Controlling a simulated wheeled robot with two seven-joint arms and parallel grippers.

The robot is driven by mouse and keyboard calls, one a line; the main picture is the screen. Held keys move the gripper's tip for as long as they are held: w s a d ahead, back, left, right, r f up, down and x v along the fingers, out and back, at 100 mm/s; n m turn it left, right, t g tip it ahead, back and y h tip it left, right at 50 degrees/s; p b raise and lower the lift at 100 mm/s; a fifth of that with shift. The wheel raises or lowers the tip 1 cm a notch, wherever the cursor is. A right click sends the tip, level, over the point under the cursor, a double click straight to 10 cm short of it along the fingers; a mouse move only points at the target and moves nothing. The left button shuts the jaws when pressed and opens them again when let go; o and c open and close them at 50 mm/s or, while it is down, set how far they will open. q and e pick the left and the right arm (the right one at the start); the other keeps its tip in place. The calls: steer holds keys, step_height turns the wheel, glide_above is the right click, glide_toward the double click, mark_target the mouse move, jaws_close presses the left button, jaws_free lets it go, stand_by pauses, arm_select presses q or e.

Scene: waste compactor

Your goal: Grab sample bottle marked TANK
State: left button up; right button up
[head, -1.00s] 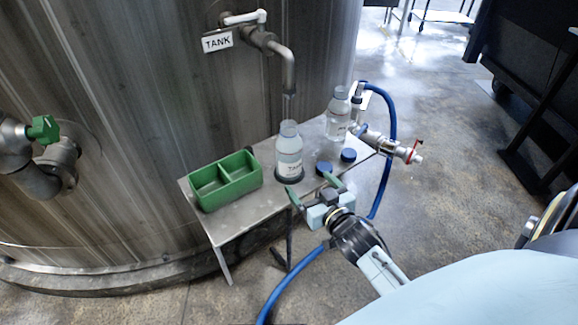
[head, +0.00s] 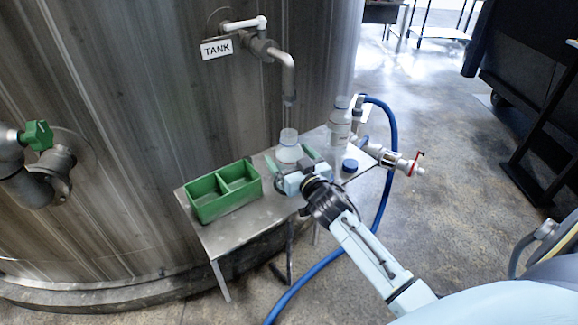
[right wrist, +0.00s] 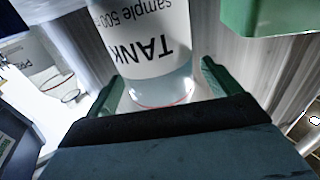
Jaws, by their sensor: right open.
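The sample bottle marked TANK (head: 289,148) stands upright on the small metal table under the tank's outlet pipe. In the head view my right gripper hides its lower part. The bottle also shows in the right wrist view (right wrist: 148,40), where its label reads TANK upside down. My right gripper (head: 294,173) is open, with one green finger on each side of the bottle. In the wrist view its fingertips (right wrist: 158,72) flank the bottle's lower edge; I cannot tell whether they touch it. My left gripper is not in view.
A green two-compartment tray (head: 222,190) stands left of the bottle on the metal table (head: 240,232). A second bottle (head: 340,125) stands to the right, near a blue cap (head: 350,165) and a valve with a blue hose (head: 392,130). The tank outlet (head: 288,80) hangs above.

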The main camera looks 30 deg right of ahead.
steer(key=shift+w+d, duration=0.1)
steer(key=shift+w, duration=1.2)
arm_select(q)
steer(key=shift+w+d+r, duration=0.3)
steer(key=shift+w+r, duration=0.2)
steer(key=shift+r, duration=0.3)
arm_select(e)
steer(key=shift+c, duration=0.4)
steer(key=c, duration=1.2)
steer(key=shift+c, duration=1.3)
steer(key=shift+r, duration=0.15)
